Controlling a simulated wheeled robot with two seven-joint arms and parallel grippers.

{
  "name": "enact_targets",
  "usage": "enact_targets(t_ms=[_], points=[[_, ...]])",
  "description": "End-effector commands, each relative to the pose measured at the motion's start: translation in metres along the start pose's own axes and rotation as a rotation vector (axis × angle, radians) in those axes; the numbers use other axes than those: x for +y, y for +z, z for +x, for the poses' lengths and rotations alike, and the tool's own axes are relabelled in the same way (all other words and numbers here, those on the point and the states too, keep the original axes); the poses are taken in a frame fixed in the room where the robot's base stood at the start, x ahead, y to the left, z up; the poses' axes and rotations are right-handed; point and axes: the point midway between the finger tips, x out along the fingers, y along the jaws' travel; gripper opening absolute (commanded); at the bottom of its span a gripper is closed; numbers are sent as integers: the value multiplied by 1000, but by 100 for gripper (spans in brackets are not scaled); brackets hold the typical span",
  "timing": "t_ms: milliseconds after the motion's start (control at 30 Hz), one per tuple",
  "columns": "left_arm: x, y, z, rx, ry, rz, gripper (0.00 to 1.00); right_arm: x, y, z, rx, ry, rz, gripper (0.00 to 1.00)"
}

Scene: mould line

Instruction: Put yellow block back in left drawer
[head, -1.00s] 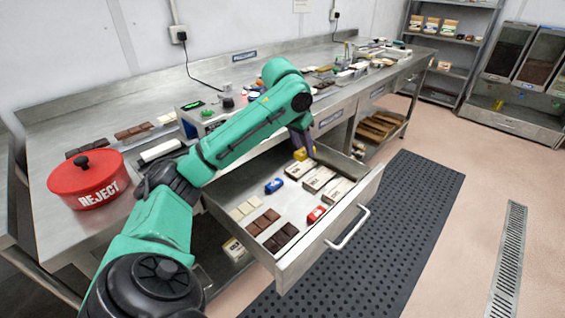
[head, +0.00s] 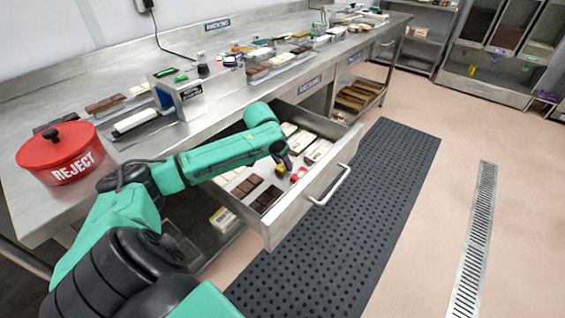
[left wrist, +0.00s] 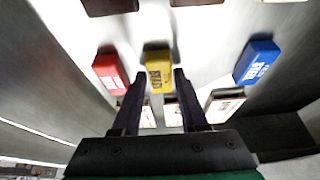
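The yellow block (head: 280,170) is between the dark fingers of my left gripper (head: 284,163), inside the open left drawer (head: 318,200). In the left wrist view the yellow block (left wrist: 158,72) sits at the fingertips of my left gripper (left wrist: 160,82), with a finger close along each side, and looks held. It is low over the drawer floor; I cannot tell whether it touches it. A red block (left wrist: 110,72) lies to its left and a blue block (left wrist: 257,62) to its right in that view. My forearm hides the blue block in the head view. My right gripper is not in view.
The drawer also holds dark chocolate bars (head: 267,198) and boxed bars (head: 318,151). The red REJECT pot (head: 60,153) stands on the steel bench at the left. A dark perforated mat (head: 350,220) covers the floor before the drawer.

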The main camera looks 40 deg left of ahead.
Motion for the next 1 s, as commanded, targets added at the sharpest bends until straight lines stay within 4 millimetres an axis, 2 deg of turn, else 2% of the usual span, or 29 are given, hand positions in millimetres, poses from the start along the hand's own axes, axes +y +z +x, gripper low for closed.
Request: enact_targets(t_ms=[333, 467, 567, 800, 1000], points=[[0, 0, -1, 0, 0, 0, 66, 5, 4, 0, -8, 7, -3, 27], [0, -1, -9, 2, -1, 1, 66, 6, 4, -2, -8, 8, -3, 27], [-1, -1, -26, 2, -2, 2, 66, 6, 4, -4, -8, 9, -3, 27], [-1, 0, -92, -1, -8, 6, 66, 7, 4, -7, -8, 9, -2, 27], [0, 1, -113, -1, 1, -1, 66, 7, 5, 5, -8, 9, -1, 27]])
